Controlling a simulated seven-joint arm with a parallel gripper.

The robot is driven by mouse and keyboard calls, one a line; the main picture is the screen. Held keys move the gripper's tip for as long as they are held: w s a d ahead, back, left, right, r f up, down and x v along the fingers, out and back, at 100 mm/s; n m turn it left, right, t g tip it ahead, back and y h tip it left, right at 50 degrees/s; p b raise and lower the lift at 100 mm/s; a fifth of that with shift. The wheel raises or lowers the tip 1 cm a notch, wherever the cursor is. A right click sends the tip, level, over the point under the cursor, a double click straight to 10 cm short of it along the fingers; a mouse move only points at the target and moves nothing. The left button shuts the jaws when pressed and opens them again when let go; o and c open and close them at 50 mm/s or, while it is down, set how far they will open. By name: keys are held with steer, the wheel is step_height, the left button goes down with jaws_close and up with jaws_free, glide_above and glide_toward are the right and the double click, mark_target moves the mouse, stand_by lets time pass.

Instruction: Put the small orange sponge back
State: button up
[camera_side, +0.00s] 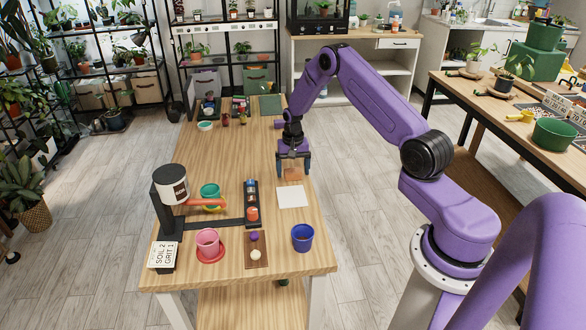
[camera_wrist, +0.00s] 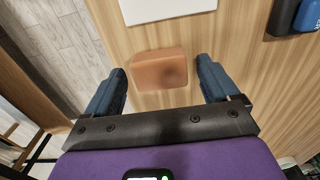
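The small orange sponge (camera_wrist: 159,69) lies on the wooden table between and just ahead of my two fingers in the wrist view. In the side view the sponge (camera_side: 292,174) shows below my gripper (camera_side: 293,166), near the table's right edge. My gripper (camera_wrist: 161,85) is open, with a gap between each finger and the sponge. Its fingers reach down close to the table; I cannot tell the exact height. A white square (camera_side: 292,196) lies flat on the table just nearer the side camera than the sponge; it also shows in the wrist view (camera_wrist: 165,8).
A black stand with a soil cup (camera_side: 172,186) and a dark rack (camera_side: 251,203) stand left of the white square. A pink pot (camera_side: 208,241), a brown board (camera_side: 256,250) and a blue pot (camera_side: 302,237) are at the front. The table beyond my gripper is mostly clear.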

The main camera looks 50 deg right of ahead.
mark_target(293, 170)
step_height(293, 170, up, 12)
steer(key=s+a+r+n, duration=0.3)
steer(key=s+a+r, duration=0.1)
steer(key=a, duration=0.4)
steer(key=s+a+r+n, duration=0.3)
steer(key=s+a+n, duration=0.1)
steer(key=a, duration=0.4)
steer(key=s+a+r+n, duration=0.3)
steer(key=s+a+r, duration=0.1)
steer(key=a, duration=0.4)
steer(key=s+a+r+n, duration=0.2)
steer(key=s+n, duration=0.9)
steer(key=s, duration=1.4)
steer(key=shift+n, duration=0.3)
